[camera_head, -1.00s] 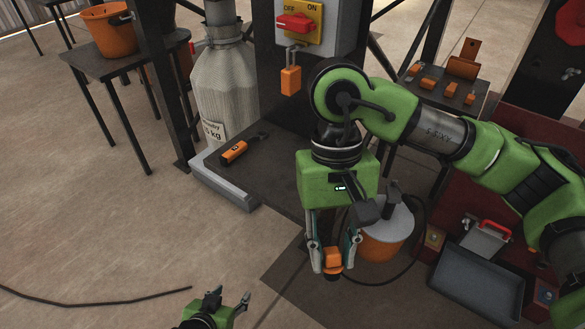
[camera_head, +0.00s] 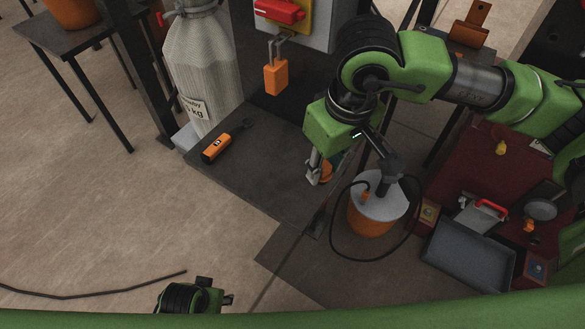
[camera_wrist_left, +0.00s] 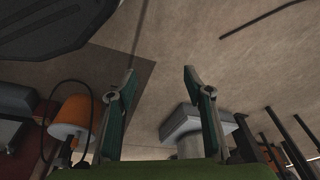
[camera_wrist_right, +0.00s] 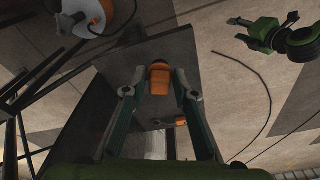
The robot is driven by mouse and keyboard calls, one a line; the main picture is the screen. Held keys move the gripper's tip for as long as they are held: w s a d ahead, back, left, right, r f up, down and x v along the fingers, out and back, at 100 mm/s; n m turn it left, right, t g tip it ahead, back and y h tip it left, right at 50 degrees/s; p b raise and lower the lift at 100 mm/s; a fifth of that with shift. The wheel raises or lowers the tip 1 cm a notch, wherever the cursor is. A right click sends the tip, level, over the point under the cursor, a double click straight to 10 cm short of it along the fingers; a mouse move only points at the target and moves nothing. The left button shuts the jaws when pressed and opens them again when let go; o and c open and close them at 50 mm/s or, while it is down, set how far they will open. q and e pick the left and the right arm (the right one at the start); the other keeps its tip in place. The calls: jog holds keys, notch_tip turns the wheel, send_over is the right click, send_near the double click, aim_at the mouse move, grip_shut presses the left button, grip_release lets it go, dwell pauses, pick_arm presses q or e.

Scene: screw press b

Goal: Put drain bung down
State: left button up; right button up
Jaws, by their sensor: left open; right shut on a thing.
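The drain bung (camera_wrist_right: 160,80) is an orange piece with a dark end, held between the fingertips of my right gripper (camera_wrist_right: 160,94). In the head view the bung (camera_head: 326,171) is partly hidden by a finger of my right gripper (camera_head: 318,170). It appears over the right part of the dark grey platform (camera_head: 262,175); I cannot tell whether it touches. My left gripper (camera_head: 228,298) is low in the head view, away from the platform. In the left wrist view its fingers (camera_wrist_left: 153,88) are apart with nothing between them.
An orange-and-black tool (camera_head: 216,148) lies on the platform, with a white sack (camera_head: 200,70) behind. An orange padlock (camera_head: 275,77) hangs from the switch box (camera_head: 318,22). An orange bucket with a grey lid (camera_head: 372,222) and a black hose stands right, near a grey tray (camera_head: 468,262).

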jog(key=w+a+f, duration=0.1)
jog(key=f, duration=0.1)
jog(key=w+a+f, duration=0.4)
jog(key=shift+w+f, duration=0.25)
jog(key=shift+f, duration=0.15)
notch_tip(320, 180, down, 3)
jog(key=shift+w+a+f+b, duration=0.1)
jog(key=shift+w+f+b, duration=0.05)
jog(key=shift+b, duration=0.15)
jog(key=shift+f, duration=0.15)
pick_arm(q)
jog(key=shift+w+d+r, duration=0.1)
jog(key=shift+w+r, duration=0.1)
jog(key=shift+r, duration=0.3)
jog(key=shift+w+r, duration=0.15)
jog(key=shift+r, duration=0.3)
pick_arm(e)
jog(key=o, duration=1.1)
pick_arm(q)
jog(key=shift+s+f, duration=0.1)
jog(key=shift+s, duration=0.1)
pick_arm(e)
jog(key=shift+o, duration=0.6)
